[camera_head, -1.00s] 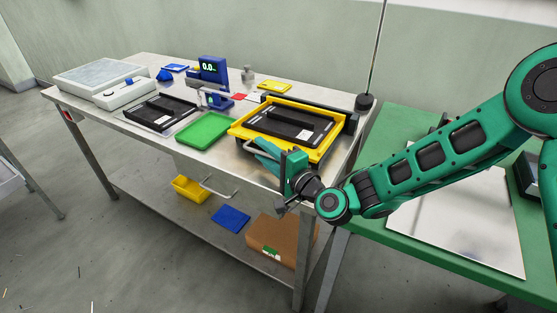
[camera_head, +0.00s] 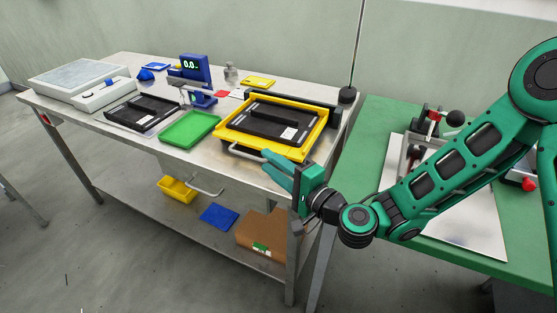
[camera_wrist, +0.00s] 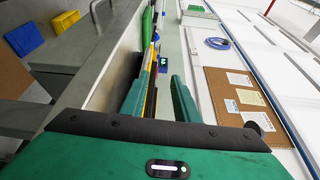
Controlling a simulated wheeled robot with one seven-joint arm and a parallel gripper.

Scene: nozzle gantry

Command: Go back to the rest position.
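My gripper (camera_head: 267,164) is at the front right edge of the steel table (camera_head: 120,132), just in front of the yellow frame (camera_head: 318,149). In the wrist view my gripper (camera_wrist: 160,88) has its two green fingers apart with a gap between them and nothing held. The yellow frame holds a black tray (camera_head: 262,120) with a white label. A grey handle on the frame's front side is close behind the fingertips; I cannot tell whether they touch.
A green tray (camera_head: 188,130), another black tray (camera_head: 140,113), a blue display device (camera_head: 192,70) and a white device (camera_head: 75,80) stand on the table. A cardboard box (camera_head: 258,235) is on the lower shelf. A green table (camera_head: 378,115) is at right.

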